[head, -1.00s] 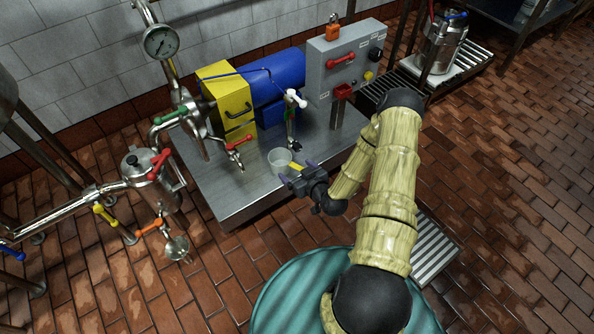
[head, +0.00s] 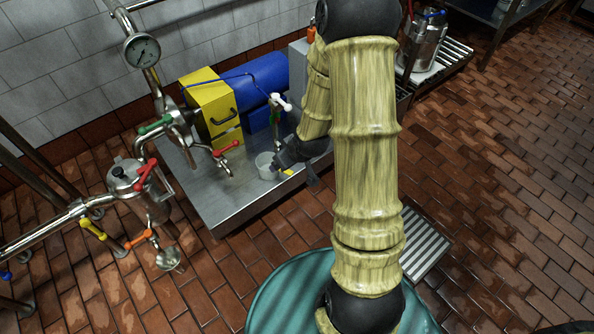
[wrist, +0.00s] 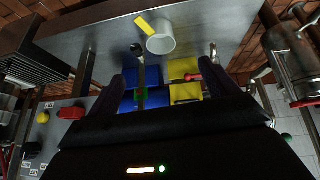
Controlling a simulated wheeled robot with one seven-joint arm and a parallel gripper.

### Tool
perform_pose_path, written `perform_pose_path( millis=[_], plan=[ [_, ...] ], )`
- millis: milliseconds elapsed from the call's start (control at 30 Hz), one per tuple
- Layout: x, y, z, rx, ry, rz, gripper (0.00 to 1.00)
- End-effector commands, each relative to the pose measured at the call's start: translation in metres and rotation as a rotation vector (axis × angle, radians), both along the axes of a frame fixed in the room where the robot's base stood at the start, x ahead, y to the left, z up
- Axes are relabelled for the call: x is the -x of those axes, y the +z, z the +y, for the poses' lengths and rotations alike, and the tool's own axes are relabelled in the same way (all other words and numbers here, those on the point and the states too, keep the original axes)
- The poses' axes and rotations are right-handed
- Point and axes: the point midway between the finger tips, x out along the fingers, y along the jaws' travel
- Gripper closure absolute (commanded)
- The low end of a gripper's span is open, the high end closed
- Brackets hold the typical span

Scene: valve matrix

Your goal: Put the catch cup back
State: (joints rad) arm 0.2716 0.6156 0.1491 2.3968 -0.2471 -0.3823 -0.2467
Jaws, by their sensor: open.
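The catch cup (head: 266,166), small and pale, stands on the steel platform (head: 222,196) near its front edge. It also shows in the wrist view (wrist: 161,40), with a yellow patch (wrist: 145,25) beside it. The exact gap to the cup cannot be told.
A yellow box (head: 212,108) and blue motor (head: 258,80) stand behind. Steel piping and a vessel are at left. My arm hides most of the grey control box.

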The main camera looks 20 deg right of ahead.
Motion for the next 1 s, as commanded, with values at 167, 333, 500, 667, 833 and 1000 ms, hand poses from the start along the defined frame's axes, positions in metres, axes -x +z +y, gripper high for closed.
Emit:
perform_pose_path(
  millis=[167, 333, 500, 667, 833, 1000],
  plan=[
    [0.034, 0.050, 0.005, 0.030, -0.087, 0.094, 0.14],
    [0.076, 0.090, 0.014, 0.025, -0.185, 0.182, 0.14],
    [0.122, 0.121, 0.025, -0.006, -0.275, 0.262, 0.14],
    [0.144, 0.132, 0.030, -0.027, -0.314, 0.304, 0.14],
    [0.146, 0.132, 0.030, -0.029, -0.319, 0.311, 0.14],
    [0.145, 0.134, 0.030, -0.028, -0.318, 0.310, 0.14]
  ],
)
